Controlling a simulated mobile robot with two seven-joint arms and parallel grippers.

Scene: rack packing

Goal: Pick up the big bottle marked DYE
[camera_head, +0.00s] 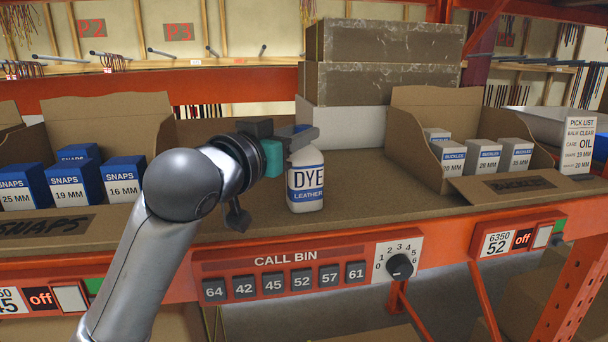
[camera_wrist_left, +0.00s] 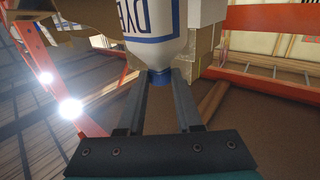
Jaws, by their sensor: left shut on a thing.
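The big white bottle marked DYE LEATHER (camera_head: 306,183) stands upright at the front middle of the shelf. It also shows in the left wrist view (camera_wrist_left: 155,35), where its neck and cap lie between the fingers. My left gripper (camera_head: 300,137) reaches in from the left and is shut on the top of the bottle. In the left wrist view the two fingers (camera_wrist_left: 160,100) press on both sides of the cap. The gripper hides the cap in the head view. Whether the bottle's base touches the shelf I cannot tell for sure. My right gripper is not in view.
An open carton of blue SNAPS boxes (camera_head: 72,190) stands on the left. A carton of BUCKLES boxes (camera_head: 440,125) stands on the right. Brown boxes on a white box (camera_head: 345,127) stand behind the bottle. The CALL BIN panel (camera_head: 300,260) fronts the shelf. Bare shelf lies right of the bottle.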

